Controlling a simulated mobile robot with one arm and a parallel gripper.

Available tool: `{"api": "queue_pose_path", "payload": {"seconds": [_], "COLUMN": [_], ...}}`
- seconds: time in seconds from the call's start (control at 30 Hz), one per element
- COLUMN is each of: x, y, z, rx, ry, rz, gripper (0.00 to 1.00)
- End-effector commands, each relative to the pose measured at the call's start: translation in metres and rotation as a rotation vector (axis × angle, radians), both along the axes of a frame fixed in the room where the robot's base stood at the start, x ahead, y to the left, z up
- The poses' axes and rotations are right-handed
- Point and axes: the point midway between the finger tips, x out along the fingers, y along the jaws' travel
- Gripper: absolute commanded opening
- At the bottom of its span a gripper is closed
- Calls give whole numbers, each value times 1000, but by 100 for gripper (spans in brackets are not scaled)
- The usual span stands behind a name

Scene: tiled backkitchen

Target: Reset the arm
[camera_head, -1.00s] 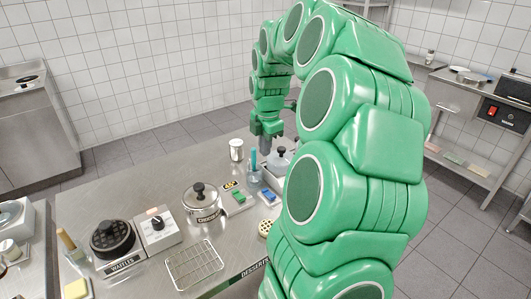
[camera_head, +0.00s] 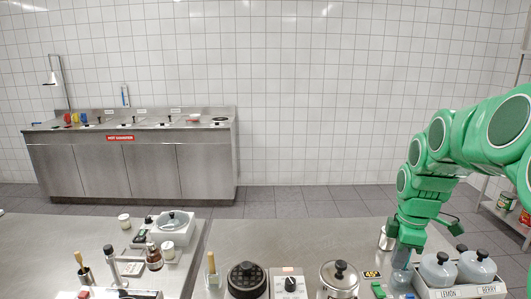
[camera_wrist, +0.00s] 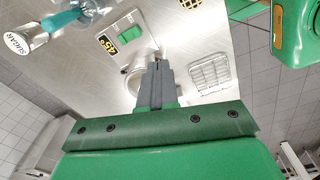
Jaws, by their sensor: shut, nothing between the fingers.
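My gripper (camera_head: 402,258) hangs at the right of the head view, pointing down over the steel counter (camera_head: 300,236). My green arm reaches in from the right edge. In the wrist view the grey fingers of my gripper (camera_wrist: 155,72) are together, with nothing held between them. A round steel thing (camera_wrist: 138,78) shows just behind the fingers there, partly hidden. In the head view a clear container (camera_head: 400,280) is directly below the fingertips; I cannot tell how large the gap is.
A waffle iron (camera_head: 246,280) is further left. A wire rack (camera_wrist: 210,72) shows in the wrist view. The counter's back middle is clear.

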Motion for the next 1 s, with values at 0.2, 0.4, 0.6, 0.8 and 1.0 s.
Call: {"api": "queue_pose_path", "payload": {"seconds": [0.2,0.4,0.6,0.8,1.0], "x": [-45,-92,-142,-195,-242], "y": [55,94,124,146,159], "z": [7,7,3,-6,-17], "rx": [5,-1,-21,-47,-78], "ry": [41,81,117,148,170], "rz": [-206,-417,-642,-882,-1110], "gripper": [0,0,0,0,0]}}
